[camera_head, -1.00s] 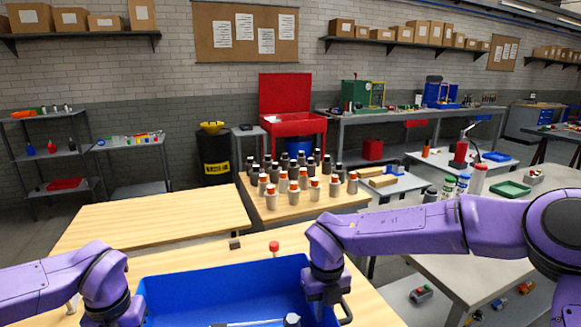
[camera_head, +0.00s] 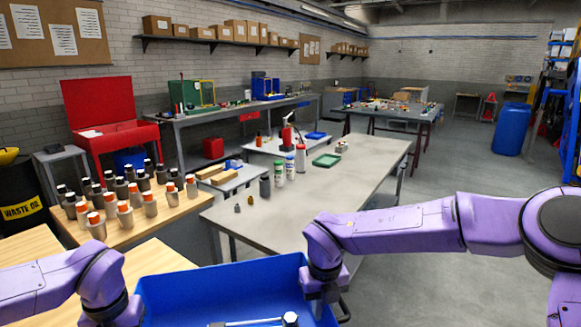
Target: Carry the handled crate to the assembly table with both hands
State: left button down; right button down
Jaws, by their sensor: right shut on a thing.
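The blue handled crate (camera_head: 215,290) is at the bottom centre, in front of me and cut off by the lower edge. A tool with a metal shaft and a round blue-and-white end (camera_head: 289,319) lies inside it. My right gripper (camera_head: 322,296) is shut on the crate's right side. My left gripper (camera_head: 128,318) is at the crate's left side; its fingertips are hidden or out of frame. A long grey-topped table (camera_head: 330,195) stands ahead, and a table bearing small parts (camera_head: 395,112) stands farther back. I cannot tell which is the assembly table.
A wooden table (camera_head: 165,215) with several orange- and black-capped bottles is at left. A blue barrel (camera_head: 512,130) stands far right. Open floor (camera_head: 470,175) lies to the right of the grey table.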

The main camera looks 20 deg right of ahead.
aim_at(322, 197)
jog(key=z, duration=1.5)
jog(key=i, duration=3.9)
jog(key=u, duration=2.35)
